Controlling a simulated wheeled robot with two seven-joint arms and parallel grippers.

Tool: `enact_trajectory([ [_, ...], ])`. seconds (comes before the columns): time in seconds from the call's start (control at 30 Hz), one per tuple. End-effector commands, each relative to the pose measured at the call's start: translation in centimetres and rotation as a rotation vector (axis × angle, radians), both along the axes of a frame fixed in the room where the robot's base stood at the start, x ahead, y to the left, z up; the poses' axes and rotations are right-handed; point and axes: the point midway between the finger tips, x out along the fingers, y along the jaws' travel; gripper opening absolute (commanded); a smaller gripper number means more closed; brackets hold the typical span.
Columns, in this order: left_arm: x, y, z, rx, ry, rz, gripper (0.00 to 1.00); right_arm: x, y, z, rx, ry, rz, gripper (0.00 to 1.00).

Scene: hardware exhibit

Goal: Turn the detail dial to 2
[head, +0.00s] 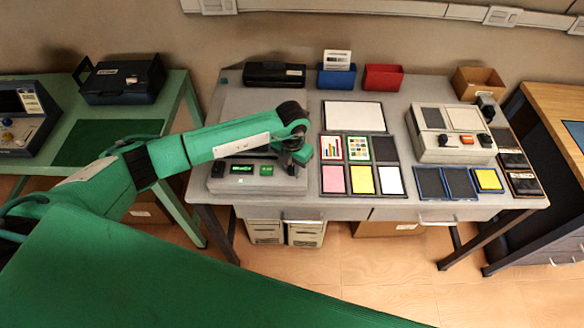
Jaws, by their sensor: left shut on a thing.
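A flat grey device (225,185) with a dark display strip and green lit readouts (265,170) sits on the left front of the grey table. My left gripper (293,165) reaches over from the left and points down at the right end of this device. It is shut on what appears to be the device's dial, which the gripper mostly hides. The dial's marks and pointer are too small or covered to read. My right gripper is not in view.
Right of the device lie panels with coloured cards (361,180). A box with knobs and an orange button (450,148) stands further right. A black case (274,74), a blue bin (336,77) and a red bin (383,77) line the back.

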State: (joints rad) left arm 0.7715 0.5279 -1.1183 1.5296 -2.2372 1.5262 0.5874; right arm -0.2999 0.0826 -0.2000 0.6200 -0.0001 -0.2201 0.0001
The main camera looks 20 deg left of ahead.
Motion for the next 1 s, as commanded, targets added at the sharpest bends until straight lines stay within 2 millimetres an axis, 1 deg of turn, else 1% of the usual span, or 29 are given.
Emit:
enact_trajectory([
  [0.03, 0.1, 0.1, -0.5, 0.001, -0.004, -0.036, 0.04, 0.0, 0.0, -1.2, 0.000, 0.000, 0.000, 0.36],
  [0.8, 0.1, 0.0, -0.5, 0.000, -0.006, -0.749, 0.04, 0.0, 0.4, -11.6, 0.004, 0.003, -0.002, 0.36],
  [0.9, 0.1, 0.1, -0.5, 0.001, -0.004, -0.826, 0.04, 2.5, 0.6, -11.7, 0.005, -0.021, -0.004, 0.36],
  [1.0, 0.1, 0.0, -0.4, 0.001, -0.005, -0.894, 0.04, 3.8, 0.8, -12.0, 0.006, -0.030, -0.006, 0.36],
])
